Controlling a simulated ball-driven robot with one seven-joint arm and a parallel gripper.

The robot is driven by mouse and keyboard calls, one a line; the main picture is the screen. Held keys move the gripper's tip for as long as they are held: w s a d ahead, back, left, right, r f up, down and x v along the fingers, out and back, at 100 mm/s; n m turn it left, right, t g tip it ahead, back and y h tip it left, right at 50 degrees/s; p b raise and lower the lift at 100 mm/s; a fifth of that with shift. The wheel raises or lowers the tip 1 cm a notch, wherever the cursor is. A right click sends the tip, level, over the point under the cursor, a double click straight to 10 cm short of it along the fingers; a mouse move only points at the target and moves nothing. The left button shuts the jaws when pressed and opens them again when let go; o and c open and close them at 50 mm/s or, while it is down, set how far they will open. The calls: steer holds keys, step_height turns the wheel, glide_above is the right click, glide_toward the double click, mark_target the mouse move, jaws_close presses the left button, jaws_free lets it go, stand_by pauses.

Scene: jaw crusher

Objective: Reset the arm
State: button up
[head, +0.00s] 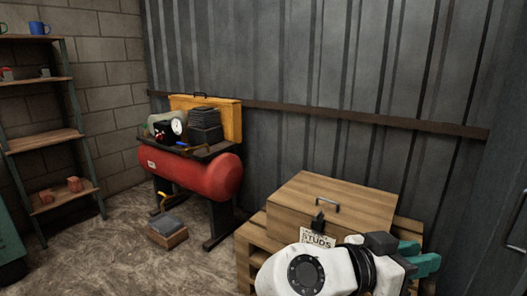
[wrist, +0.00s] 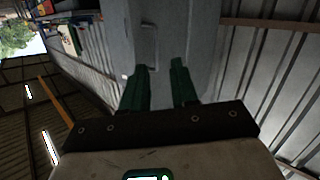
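My gripper (head: 422,258) shows at the lower right of the head view, at the end of my white arm, with its teal fingers pointing right. It is in front of the right part of a wooden crate marked "STUDS" (head: 335,205). In the wrist view the two dark green fingers of my gripper (wrist: 160,72) stand apart with an empty gap between them. Beyond them is a grey panel with a handle (wrist: 150,45); I cannot tell how far off it is.
A red air compressor (head: 195,172) stands against the metal wall (head: 330,60). A shelf rack (head: 45,140) is at the left. A small wooden box (head: 167,234) lies on the floor. The floor (head: 120,265) at front left is clear.

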steer(key=s+d+f+n+y, duration=0.3)
steer(key=f, duration=0.5)
steer(key=s+d+f+n+g+y, duration=0.15)
steer(key=s+f, duration=0.25)
steer(key=f, duration=0.5)
steer(key=s+d+f+n+y, duration=0.3)
steer(key=d+f+y, duration=0.1)
steer(key=f, duration=0.4)
steer(key=s+a+f+n+g+y, duration=0.1)
steer(key=s+a+f+n+y, duration=0.2)
steer(key=s+f, duration=0.45)
steer(key=s+a+f+n+g+y, duration=0.15)
steer(key=s+f+y, duration=0.3)
steer(key=s, duration=0.55)
step_height(320, 180, up, 20)
steer(key=p, duration=1.9)
steer(key=shift+f+n+p, duration=0.15)
steer(key=shift+n+p, duration=0.15)
steer(key=shift+p, duration=0.1)
steer(key=shift+d, duration=0.1)
